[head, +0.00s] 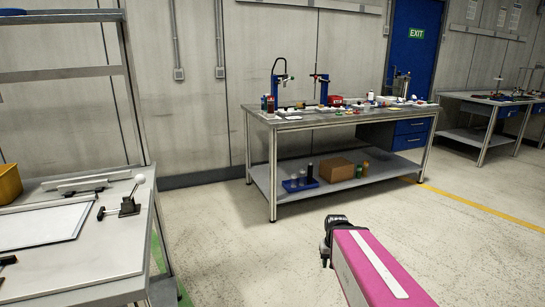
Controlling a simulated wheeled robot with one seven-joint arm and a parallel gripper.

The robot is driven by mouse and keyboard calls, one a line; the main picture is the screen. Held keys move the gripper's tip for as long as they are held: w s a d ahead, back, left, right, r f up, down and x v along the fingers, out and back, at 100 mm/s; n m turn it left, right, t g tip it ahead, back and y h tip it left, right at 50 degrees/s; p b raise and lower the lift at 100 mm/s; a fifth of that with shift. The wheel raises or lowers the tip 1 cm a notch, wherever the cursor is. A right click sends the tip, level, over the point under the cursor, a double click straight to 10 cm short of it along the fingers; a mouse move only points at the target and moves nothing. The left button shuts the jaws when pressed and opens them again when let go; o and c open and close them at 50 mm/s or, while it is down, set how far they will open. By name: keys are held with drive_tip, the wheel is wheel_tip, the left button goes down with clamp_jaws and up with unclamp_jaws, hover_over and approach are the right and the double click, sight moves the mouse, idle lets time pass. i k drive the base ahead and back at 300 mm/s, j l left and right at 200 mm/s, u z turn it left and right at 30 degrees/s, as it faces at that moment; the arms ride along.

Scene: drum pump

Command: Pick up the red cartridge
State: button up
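Far across the room, a workbench (350,118) carries many small items. A small red and dark upright item (270,104) stands at its left end, and a red box-like item (335,101) sits near its middle. Both are too small for me to tell whether either is the red cartridge. What looks like part of my own arm shows at the bottom right, well short of the bench.
A nearer bench (110,262) at left holds a white panel, tools and a yellow bin (9,183). The far bench's lower shelf holds a brown box (336,169) and a blue tray (300,185). Open floor (235,250) lies between the benches.

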sight(271, 99)
drive_tip(key=i+j+u, duration=0.15)
drive_tip(key=i, duration=0.35)
drive_tip(key=i+j+u, duration=0.15)
drive_tip(key=i, duration=0.35)
drive_tip(key=i+l, duration=0.15)
drive_tip(key=i, duration=0.2)
